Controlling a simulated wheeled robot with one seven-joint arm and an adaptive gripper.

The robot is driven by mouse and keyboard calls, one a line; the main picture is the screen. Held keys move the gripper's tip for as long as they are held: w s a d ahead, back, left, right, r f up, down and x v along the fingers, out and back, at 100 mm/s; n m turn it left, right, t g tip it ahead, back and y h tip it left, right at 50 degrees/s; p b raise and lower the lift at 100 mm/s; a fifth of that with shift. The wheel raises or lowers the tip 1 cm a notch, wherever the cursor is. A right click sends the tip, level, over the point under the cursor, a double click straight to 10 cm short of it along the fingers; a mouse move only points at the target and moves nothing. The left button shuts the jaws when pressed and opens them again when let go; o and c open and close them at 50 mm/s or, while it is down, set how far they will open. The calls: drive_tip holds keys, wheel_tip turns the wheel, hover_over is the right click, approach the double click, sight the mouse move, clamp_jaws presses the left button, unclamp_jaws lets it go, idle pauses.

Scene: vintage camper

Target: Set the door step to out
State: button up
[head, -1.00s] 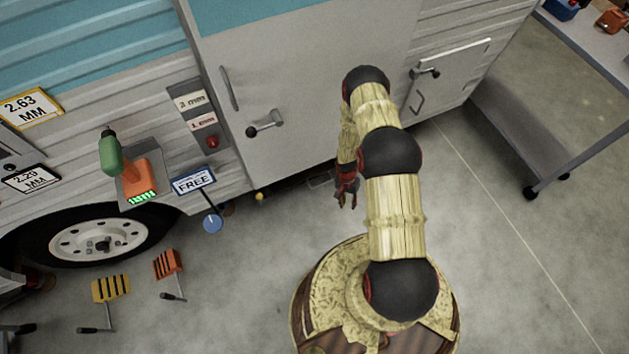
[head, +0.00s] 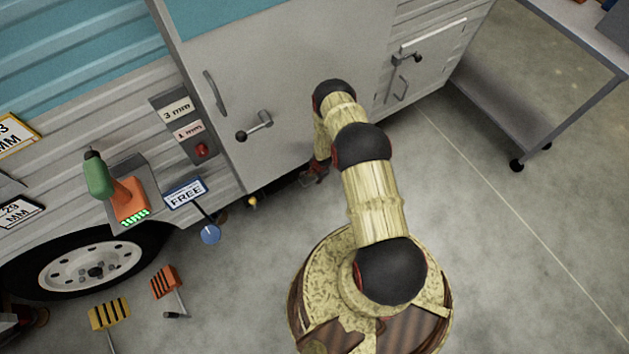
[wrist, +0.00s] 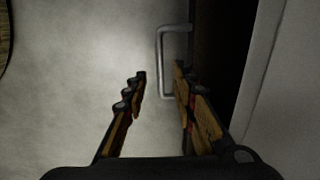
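The door step's pull handle (wrist: 161,60), a grey U-shaped metal bar, shows in the wrist view. It juts left from a dark edge under the camper door (wrist: 284,70). The step itself is too dark to make out there. My gripper (wrist: 160,80) is open, with one finger on each side of the bar's line. The bar lies between the fingertips, nearer the right finger; I cannot tell whether they touch. In the head view my gripper (head: 311,179) is low at the bottom edge of the closed camper door (head: 290,75), hiding the step area.
A blue round knob (head: 210,235) under a FREE sign (head: 186,192) stands left of the door. A green and orange drill (head: 112,185) sits beside it. Orange and yellow chocks (head: 165,282) lie near the wheel. A grey bench (head: 545,100) stands right. Floor right of my base is clear.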

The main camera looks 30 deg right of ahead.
sight(314, 181)
drive_tip(key=shift+w+f+b, duration=0.25)
drive_tip(key=shift+f+b, duration=0.2)
drive_tip(key=shift+f, duration=0.7)
drive_tip(key=shift+w+f+b, duration=0.2)
drive_tip(key=shift+f+b, duration=0.2)
drive_tip(key=shift+f, duration=0.75)
drive_tip(key=c, duration=0.4)
clamp_jaws()
